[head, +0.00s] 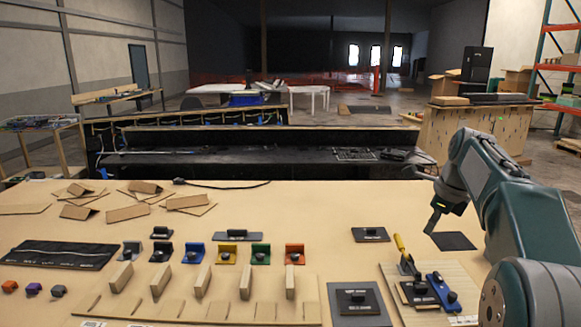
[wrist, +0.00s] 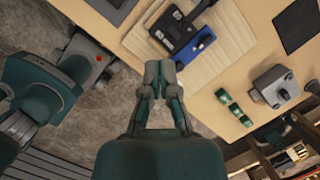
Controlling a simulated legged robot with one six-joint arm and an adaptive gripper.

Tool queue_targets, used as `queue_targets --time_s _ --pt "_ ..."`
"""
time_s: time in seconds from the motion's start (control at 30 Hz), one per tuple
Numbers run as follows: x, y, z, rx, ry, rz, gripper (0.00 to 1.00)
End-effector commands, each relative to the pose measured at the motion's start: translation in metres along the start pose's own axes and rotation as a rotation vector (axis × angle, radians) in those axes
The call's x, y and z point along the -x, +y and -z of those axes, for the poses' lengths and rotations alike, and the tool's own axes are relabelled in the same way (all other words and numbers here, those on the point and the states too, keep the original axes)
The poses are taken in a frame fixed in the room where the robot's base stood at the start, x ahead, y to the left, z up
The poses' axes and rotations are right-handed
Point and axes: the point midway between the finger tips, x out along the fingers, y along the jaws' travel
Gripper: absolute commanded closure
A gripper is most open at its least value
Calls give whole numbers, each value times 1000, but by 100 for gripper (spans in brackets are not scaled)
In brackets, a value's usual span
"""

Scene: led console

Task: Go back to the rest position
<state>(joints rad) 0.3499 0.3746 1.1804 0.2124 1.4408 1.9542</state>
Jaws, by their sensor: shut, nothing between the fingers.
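In the head view my gripper (head: 433,220) hangs at the right, above the table and left of a dark square pad (head: 455,241). Its fingertips are small there. My arm is folded at the right side of the picture. The console table (head: 215,225) lies in front of me, with a row of coloured blocks with dark knobs. No object hangs from the gripper.
A wooden board (head: 394,288) holds a yellow-handled lever (head: 402,246) and a blue switch block (head: 441,290) just below my gripper. Cardboard pieces (head: 127,212) lie at the table's back left. In the wrist view a grey box (wrist: 275,86) and green blocks (wrist: 233,107) stand near the table edge.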

Motion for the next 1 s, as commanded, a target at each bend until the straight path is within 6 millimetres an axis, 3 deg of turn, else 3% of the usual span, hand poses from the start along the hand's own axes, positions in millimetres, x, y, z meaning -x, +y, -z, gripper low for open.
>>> queue_targets --time_s 0.2,0.5,0.8,1.0 --pt "23 72 -4 448 17 65 100" --pt "27 173 17 1105 78 146 100" --pt "2 266 62 1766 182 214 100" --pt "-27 313 96 2158 267 247 100"
